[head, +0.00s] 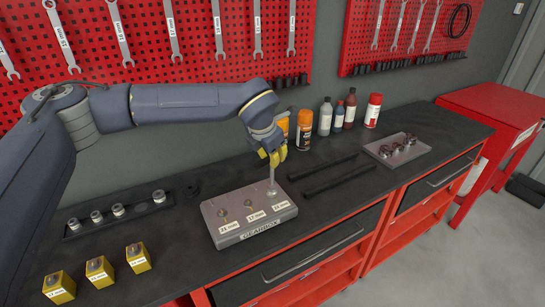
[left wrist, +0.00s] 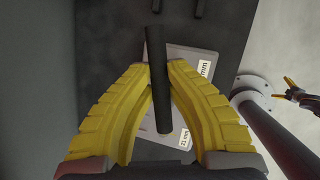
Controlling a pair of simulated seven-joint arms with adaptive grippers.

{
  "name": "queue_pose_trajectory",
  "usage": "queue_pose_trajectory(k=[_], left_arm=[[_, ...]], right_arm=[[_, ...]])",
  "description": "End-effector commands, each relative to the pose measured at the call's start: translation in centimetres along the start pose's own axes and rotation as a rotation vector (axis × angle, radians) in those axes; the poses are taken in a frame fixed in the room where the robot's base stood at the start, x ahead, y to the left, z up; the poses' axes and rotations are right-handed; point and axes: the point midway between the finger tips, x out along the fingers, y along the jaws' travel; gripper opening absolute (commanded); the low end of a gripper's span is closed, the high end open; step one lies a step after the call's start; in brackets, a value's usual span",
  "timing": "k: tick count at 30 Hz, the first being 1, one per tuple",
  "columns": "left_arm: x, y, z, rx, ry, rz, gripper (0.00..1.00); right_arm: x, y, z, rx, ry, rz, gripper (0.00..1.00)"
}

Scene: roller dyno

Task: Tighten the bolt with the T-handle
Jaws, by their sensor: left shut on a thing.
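My left gripper (head: 274,157) is above the right end of the grey gearbox block (head: 228,238), with its fingers pointing down. In the left wrist view its yellow fingers (left wrist: 160,72) are shut on the black bar of the T-handle (left wrist: 157,45). The T-handle's pale shaft (head: 272,178) stands about upright below the fingers, over the block's right-hand bolt position. The bolt there is hidden under the shaft's foot. Two other bolts (head: 222,212) show to the left, with size labels in front. My right gripper (left wrist: 303,93) seems to show small at the wrist view's right edge.
A socket rail (head: 118,222) and yellow labelled blocks (head: 99,269) are at the left. Two black bars (head: 322,168) lie right of the gearbox. Bottles and cans (head: 350,108) stand behind. A grey tray (head: 384,157) holds several small parts at the right.

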Motion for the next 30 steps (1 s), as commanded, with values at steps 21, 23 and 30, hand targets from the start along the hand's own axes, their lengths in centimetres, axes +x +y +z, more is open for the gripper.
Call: queue_pose_trajectory(k=[21,23,30], left_arm=[[-0.03,0.03,-0.03,0.21,-0.045,-0.091,0.0],[-0.04,0.0,-0.01,0.227,-0.05,-0.098,0.0],[-0.04,-0.04,0.0,0.238,-0.052,-0.102,0.0]], right_arm=[[0.0,-0.02,-0.01,0.0,0.0,0.0,1.0],[0.0,-0.02,-0.01,0.0,0.0,0.0,1.0],[0.0,-0.02,-0.01,0.0,0.0,0.0,1.0]])
